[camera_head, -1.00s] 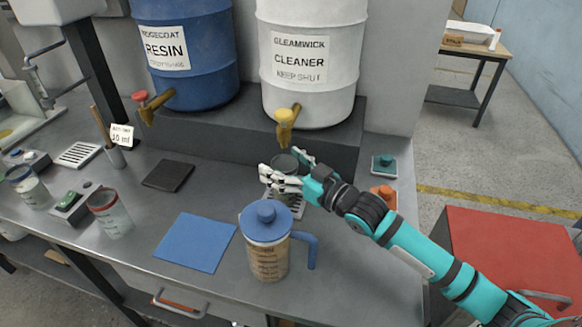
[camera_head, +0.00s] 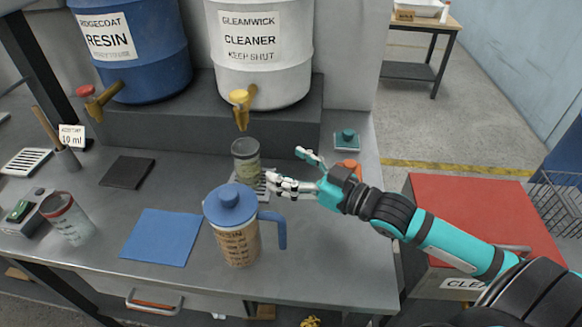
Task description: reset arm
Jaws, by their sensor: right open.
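My right gripper (camera_head: 293,172) is open and empty, with its fingers pointing left. It is just right of a clear cup (camera_head: 246,158) with a dark rim. The cup stands upright on a slotted drip grate (camera_head: 262,188) below the cleaner drum's yellow tap (camera_head: 240,98). The fingers look apart from the cup. The right arm comes in from the lower right, over the bench's right end. My left gripper is not in view.
A blue-lidded jug (camera_head: 233,220) stands in front of the gripper, beside a blue mat (camera_head: 160,237). A white cleaner drum (camera_head: 264,70) and a blue resin drum (camera_head: 150,60) stand behind. An orange knob (camera_head: 348,168) is partly hidden behind the arm. A red-topped cabinet (camera_head: 480,215) is at right.

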